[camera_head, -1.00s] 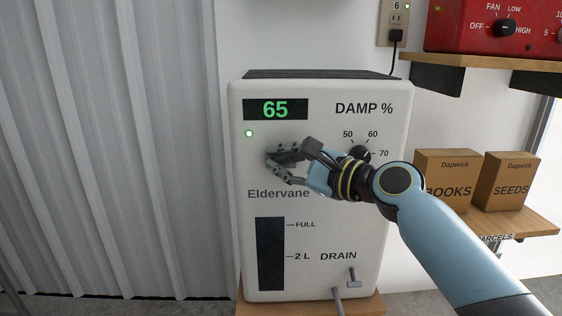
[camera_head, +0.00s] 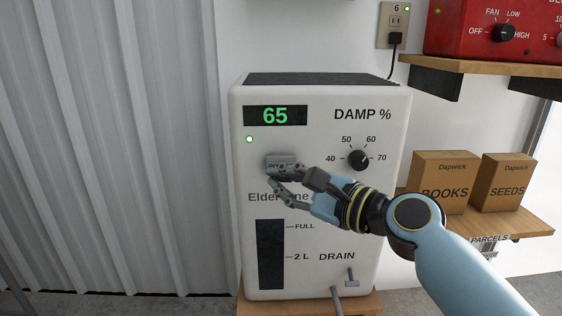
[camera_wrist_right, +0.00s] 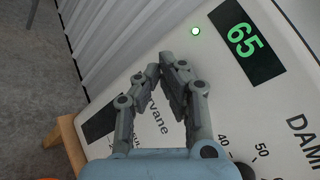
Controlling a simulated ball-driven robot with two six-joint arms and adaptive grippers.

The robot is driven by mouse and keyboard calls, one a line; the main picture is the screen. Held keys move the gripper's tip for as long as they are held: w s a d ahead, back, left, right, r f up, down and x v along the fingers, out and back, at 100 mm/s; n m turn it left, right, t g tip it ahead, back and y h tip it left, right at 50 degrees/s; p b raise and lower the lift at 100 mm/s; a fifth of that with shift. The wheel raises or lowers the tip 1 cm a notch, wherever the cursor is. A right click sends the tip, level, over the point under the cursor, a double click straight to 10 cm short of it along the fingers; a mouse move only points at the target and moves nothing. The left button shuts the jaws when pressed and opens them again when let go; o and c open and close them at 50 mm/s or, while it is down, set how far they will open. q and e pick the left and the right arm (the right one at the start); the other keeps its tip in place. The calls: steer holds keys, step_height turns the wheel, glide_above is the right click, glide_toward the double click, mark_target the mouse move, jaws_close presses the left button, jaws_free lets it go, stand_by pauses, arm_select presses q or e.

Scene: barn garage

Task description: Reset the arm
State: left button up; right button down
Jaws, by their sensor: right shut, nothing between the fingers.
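My right gripper (camera_head: 275,174) is in front of the white dehumidifier's (camera_head: 390,250) front panel, just below a grey button (camera_head: 281,158) that its upper finger partly covers. Its fingertips come together in the right wrist view (camera_wrist_right: 163,70), with nothing between them. I cannot tell whether the fingertips touch the panel. The display (camera_head: 275,116) reads 65 and a green light (camera_head: 249,139) is lit below it. The damp dial (camera_head: 358,159) is uncovered to the right of the gripper. My left gripper is not in view.
A wooden shelf (camera_head: 500,62) with a red heater (camera_head: 455,30) is at the upper right. Boxes marked BOOKS (camera_head: 443,180) and SEEDS (camera_head: 503,180) stand on a lower shelf (camera_head: 530,222). A drain lever (camera_head: 351,276) is low on the panel. Corrugated wall lies to the left.

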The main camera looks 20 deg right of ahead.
steer(key=shift+s+a, duration=0.2)
steer(key=shift+s, duration=0.4)
